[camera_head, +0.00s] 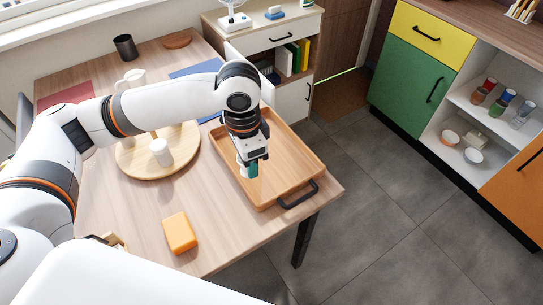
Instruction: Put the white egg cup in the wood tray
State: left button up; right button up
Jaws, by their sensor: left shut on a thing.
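The wood tray (292,148) lies at the right end of the table, with a black handle at its near right corner. My left gripper (247,170) points down over the tray's left part. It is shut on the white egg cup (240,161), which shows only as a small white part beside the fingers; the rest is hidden. I cannot tell whether the cup touches the tray floor.
A round wooden board (135,164) with a white cup-like piece (161,152) stands left of the tray. An orange block (180,233) lies near the front edge. A dark cup (125,47) stands at the back. The tray's right half is clear.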

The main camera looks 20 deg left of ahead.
pick_arm(q)
jog(key=w+d+f+m+b, duration=0.15)
jog(key=w+m, duration=0.25)
jog(key=m, duration=0.4)
jog(key=m+b, duration=0.3)
jog(key=m, duration=1.4)
send_over(277, 171)
jog(key=shift+m, duration=0.3)
notch_tip(277, 171, down, 10)
jog(key=shift+f, duration=0.1)
jog(key=shift+s, duration=0.1)
jog(key=o, duration=1)
jog(key=shift+f, duration=0.15)
jog(key=shift+c, duration=0.2)
notch_tip(277, 171, up, 12)
jog(key=shift+r, duration=0.2)
